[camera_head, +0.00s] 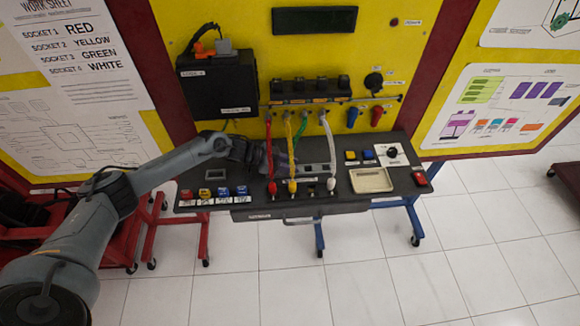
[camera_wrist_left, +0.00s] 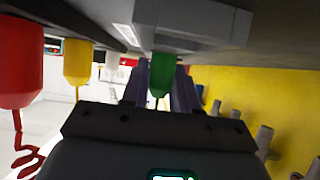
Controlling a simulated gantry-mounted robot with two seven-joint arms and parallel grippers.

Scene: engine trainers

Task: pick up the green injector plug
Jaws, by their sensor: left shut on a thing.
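The green injector plug (camera_wrist_left: 161,74) shows in the left wrist view between the two fingers of my left gripper (camera_wrist_left: 160,90), which is shut on it. In the head view my left gripper (camera_head: 290,157) is above the sloped console, and the plug itself is not clear there. The green cable (camera_head: 300,128) hangs down to the gripper. The red plug (camera_head: 272,187), yellow plug (camera_head: 292,187) and white plug (camera_head: 331,184) stand in a row along the console's front. A dark socket spot (camera_head: 311,190) between yellow and white shows no plug. My right gripper is not in view.
The console (camera_head: 240,207) carries colored buttons (camera_head: 221,191) at left and a beige tray (camera_head: 371,180) at right. The red cable (camera_head: 269,140), yellow cable (camera_head: 288,130) and white cable (camera_head: 328,140) hang close around the gripper. A yellow panel (camera_head: 420,60) stands behind.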

